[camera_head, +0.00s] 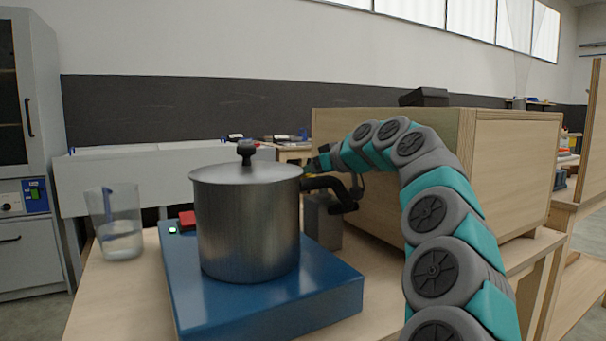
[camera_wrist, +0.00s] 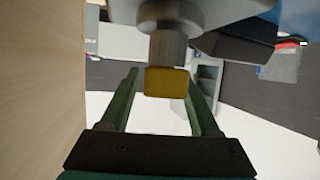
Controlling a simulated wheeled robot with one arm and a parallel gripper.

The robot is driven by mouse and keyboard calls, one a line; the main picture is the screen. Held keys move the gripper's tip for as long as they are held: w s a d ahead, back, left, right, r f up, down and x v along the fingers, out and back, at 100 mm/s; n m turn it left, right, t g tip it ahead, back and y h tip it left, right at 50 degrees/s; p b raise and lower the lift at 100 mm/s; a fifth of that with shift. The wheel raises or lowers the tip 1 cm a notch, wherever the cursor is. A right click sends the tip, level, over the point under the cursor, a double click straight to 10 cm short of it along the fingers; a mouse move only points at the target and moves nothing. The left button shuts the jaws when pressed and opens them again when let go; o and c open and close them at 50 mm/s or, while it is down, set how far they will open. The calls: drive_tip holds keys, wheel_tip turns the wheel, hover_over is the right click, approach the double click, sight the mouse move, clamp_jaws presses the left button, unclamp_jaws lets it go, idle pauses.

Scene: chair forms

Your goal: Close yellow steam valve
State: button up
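The yellow valve knob (camera_wrist: 166,82) is a small block on the end of a grey metal stem (camera_wrist: 168,47) in the wrist view. My gripper (camera_wrist: 162,76) has its two green fingers apart, one on each side of the knob in the picture. A gap shows between the left finger and the knob. The right finger looks very near the knob's edge, and I cannot tell whether it touches. In the head view my arm bends over to behind the right side of the steel pot (camera_head: 248,225). The knob cannot be made out there, and my fingers are largely hidden.
The lidded pot stands on a blue hot plate (camera_head: 340,292) on a wooden table. A glass (camera_head: 118,225) with clear liquid stands left. A grey block (camera_head: 322,222) is right of the pot. A large wooden box (camera_head: 510,175) stands close behind my arm.

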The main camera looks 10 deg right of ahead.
drive_tip(key=shift+r, duration=0.15)
drive_tip(key=shift+r, duration=1.55)
drive_tip(key=shift+s+r+b, duration=0.1)
drive_tip(key=shift+s+b, duration=0.4)
drive_tip(key=shift+s, duration=1.2)
drive_tip(key=s+r+b, duration=0.1)
drive_tip(key=s, duration=1.1)
drive_tip(key=shift+s+r+b, duration=0.2)
drive_tip(key=shift+s+b, duration=0.1)
drive_tip(key=shift+b, duration=0.05)
drive_tip(key=shift+d, duration=0.15)
